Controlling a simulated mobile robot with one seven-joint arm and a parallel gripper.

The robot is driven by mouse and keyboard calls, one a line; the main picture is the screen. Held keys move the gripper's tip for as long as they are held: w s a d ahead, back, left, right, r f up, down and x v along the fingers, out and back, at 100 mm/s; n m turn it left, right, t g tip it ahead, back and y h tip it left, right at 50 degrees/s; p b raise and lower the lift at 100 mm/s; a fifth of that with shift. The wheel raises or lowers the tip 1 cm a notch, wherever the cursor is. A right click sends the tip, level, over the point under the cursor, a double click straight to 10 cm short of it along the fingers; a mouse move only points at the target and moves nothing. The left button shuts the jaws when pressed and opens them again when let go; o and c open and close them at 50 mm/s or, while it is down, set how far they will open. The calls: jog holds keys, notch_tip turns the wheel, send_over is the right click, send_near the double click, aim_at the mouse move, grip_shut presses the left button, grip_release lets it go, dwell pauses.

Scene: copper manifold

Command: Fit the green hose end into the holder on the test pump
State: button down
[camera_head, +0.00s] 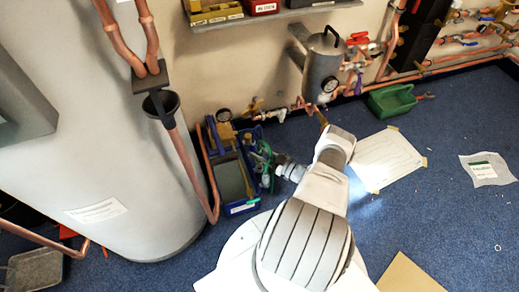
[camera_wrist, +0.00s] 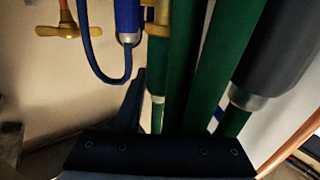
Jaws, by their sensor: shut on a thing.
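The test pump is a blue tray-like unit (camera_head: 242,208) with a grey plate, standing on the floor beside the large grey cylinder. My gripper (camera_head: 276,166) is at its right side, among green hose loops (camera_head: 264,180). The jaws are shut on the green hose end, but my wrist and the hose loops hide the grip. In the wrist view, thick green hose lengths (camera_wrist: 222,70) run upright close to the camera. A dark grey sleeve with a silver collar (camera_wrist: 246,98) sits on green hose at the right. I cannot make out the holder.
The grey cylinder (camera_head: 90,130) and a copper pipe (camera_head: 207,180) stand close on the left. A small steel vessel (camera_head: 322,68) and wall pipework are behind. A green box (camera_head: 391,100) and paper sheet (camera_head: 388,160) lie to the right.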

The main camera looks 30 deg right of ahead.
jog(key=shift+f, duration=0.3)
dwell(0.5)
jog(key=shift+c, duration=2.2)
grip_release()
jog(key=shift+s+d, duration=0.1)
jog(key=shift+s, duration=0.05)
jog(key=p+v, duration=0.1)
jog(key=v, duration=1.6)
